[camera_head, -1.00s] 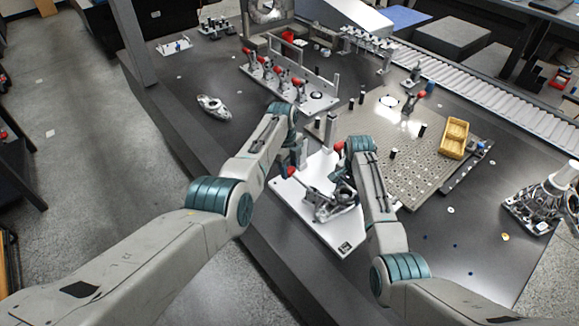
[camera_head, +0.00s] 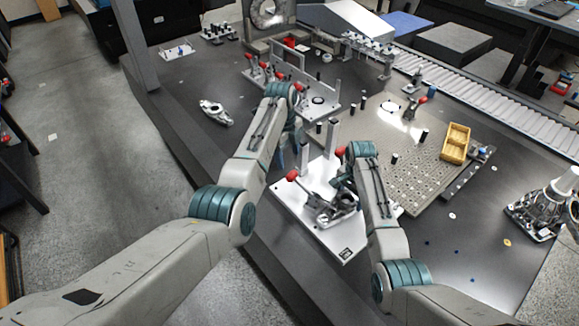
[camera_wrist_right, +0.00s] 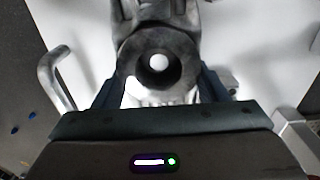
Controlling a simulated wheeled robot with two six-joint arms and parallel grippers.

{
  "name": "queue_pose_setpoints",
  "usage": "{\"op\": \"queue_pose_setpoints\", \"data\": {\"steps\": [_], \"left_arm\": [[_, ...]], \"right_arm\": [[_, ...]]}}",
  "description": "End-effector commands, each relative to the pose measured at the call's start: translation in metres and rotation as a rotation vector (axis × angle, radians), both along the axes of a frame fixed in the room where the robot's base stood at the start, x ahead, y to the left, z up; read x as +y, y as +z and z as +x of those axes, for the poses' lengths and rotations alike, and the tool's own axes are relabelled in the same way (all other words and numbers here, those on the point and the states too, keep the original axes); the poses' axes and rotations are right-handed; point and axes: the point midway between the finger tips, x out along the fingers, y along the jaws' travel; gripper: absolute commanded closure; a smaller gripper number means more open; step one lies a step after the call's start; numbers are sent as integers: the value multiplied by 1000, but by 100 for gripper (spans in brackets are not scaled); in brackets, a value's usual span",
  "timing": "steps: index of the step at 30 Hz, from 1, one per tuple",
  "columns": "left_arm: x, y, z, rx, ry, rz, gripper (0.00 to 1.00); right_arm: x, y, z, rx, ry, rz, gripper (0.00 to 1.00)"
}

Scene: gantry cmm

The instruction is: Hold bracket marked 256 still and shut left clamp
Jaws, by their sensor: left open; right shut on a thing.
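The grey metal bracket (camera_head: 335,207) sits on a white fixture plate (camera_head: 322,238); the number 256 cannot be read. My right gripper (camera_head: 343,183) is shut on it. In the right wrist view the bracket's round boss with a hole (camera_wrist_right: 158,62) lies between the fingers (camera_wrist_right: 160,92). The left clamp's red knob (camera_head: 292,175) is at the plate's left side, its lever running down right toward the bracket; whether it presses the bracket is unclear. Another red knob (camera_head: 340,152) shows beside my right wrist. My left gripper (camera_head: 291,158) is open and empty, behind the left knob and apart from it.
Two grey posts (camera_head: 331,135) stand at the plate's back. Behind is another fixture with several red-knobbed clamps (camera_head: 290,80). A perforated plate (camera_head: 420,180) and a yellow tray (camera_head: 456,143) lie to the right. A loose metal part (camera_head: 215,112) lies on the dark table at left.

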Motion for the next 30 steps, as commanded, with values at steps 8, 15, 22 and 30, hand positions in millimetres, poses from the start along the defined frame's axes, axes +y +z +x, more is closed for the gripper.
{"op": "queue_pose_setpoints", "data": {"steps": [8,15,22,30], "left_arm": [[4,40,3,-1,0,0,40],[5,45,3,1,0,1,40],[5,55,5,10,2,-18,64],[5,92,3,75,-1,-98,100]], "right_arm": [[-1,0,0,0,-2,-1,74],[-1,0,0,0,-2,-2,74],[-1,0,0,0,-2,-2,74],[-1,0,0,0,-1,-2,74]]}}
